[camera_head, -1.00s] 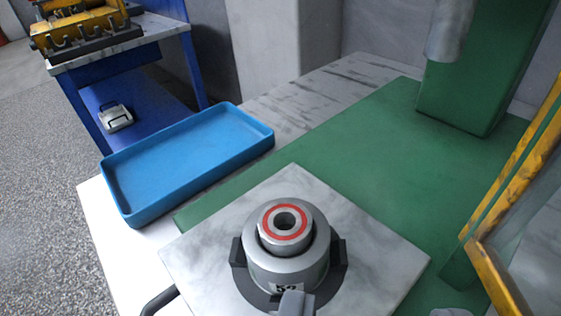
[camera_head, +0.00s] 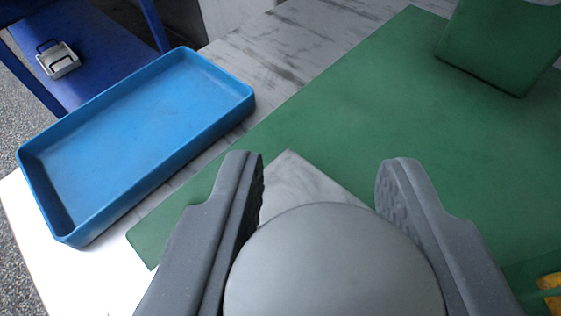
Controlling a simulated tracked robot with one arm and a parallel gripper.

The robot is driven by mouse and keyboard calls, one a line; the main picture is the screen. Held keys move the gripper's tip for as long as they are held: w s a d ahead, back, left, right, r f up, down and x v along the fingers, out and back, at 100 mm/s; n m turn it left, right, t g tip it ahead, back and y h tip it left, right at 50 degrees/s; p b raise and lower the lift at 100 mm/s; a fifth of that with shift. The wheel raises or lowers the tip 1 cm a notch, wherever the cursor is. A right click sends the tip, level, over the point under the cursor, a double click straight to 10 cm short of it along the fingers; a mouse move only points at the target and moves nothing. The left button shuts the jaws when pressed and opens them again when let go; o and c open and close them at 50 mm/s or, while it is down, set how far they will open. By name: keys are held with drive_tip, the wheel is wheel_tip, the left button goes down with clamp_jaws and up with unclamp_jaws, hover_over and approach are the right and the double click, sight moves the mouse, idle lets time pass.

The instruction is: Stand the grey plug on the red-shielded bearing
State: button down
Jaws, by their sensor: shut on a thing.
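My gripper (camera_head: 320,170) is in the lower middle of the view, with one dark grey finger on each side of the grey plug (camera_head: 333,265). It is shut on the plug. The plug shows as a large smooth, rounded grey face, cut off by the bottom edge. The red-shielded bearing is hidden, as is the housing that holds it. I cannot tell whether the plug's lower end touches the bearing. A corner of the marble-look plate (camera_head: 293,180) shows between the fingers, beyond the plug.
An empty blue tray (camera_head: 60,222) lies at left. A green surface (camera_head: 400,110) stretches behind and right, with a green block (camera_head: 500,45) at upper right. A blue shelf (camera_head: 100,55) holds a small metal part (camera_head: 58,60). Something yellow (camera_head: 551,290) is at lower right.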

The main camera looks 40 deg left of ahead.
sight(306, 261)
drive_tip(key=shift+w+a, duration=0.15)
drive_tip(key=shift+a, duration=0.15)
drive_tip(key=shift+f, duration=1.7)
drive_tip(key=shift+f, duration=0.1)
drive_tip(key=c, duration=1)
unclamp_jaws()
drive_tip(key=shift+d, duration=0.1)
drive_tip(key=v, duration=1.2)
